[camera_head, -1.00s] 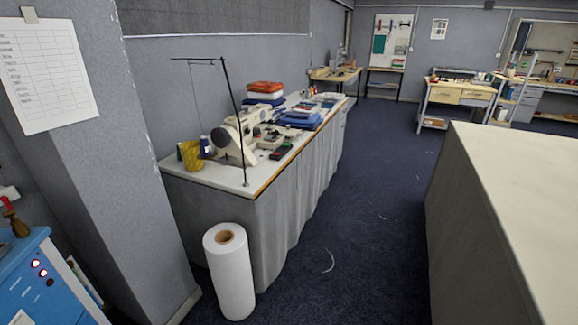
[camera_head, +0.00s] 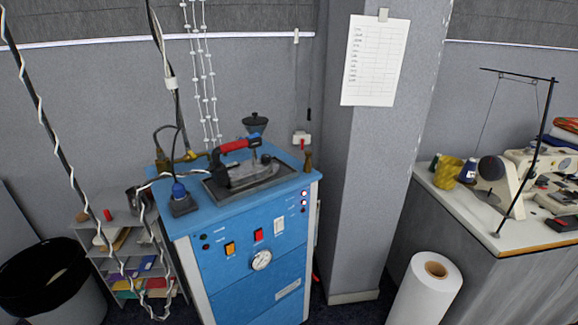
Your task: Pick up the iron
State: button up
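The iron (camera_head: 248,172) has a grey metal body and a red and black handle. It rests on a dark plate on top of a blue steam cabinet (camera_head: 260,250), left of the picture's middle. A cable runs from the iron to the left, near a blue-capped fitting on the cabinet top. My gripper is not in view.
A grey pillar (camera_head: 357,190) stands right of the cabinet. A white roll (camera_head: 424,290) stands on the floor before the sewing table (camera_head: 480,225). A black bin (camera_head: 48,285) and a small shelf (camera_head: 115,235) stand on the left. Wrapped cables hang at the left.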

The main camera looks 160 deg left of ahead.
aim_at(236, 177)
jog(key=k, duration=0.45)
jog(key=u, duration=2.25)
jog(key=k, duration=0.35)
jog(key=z, duration=1.55)
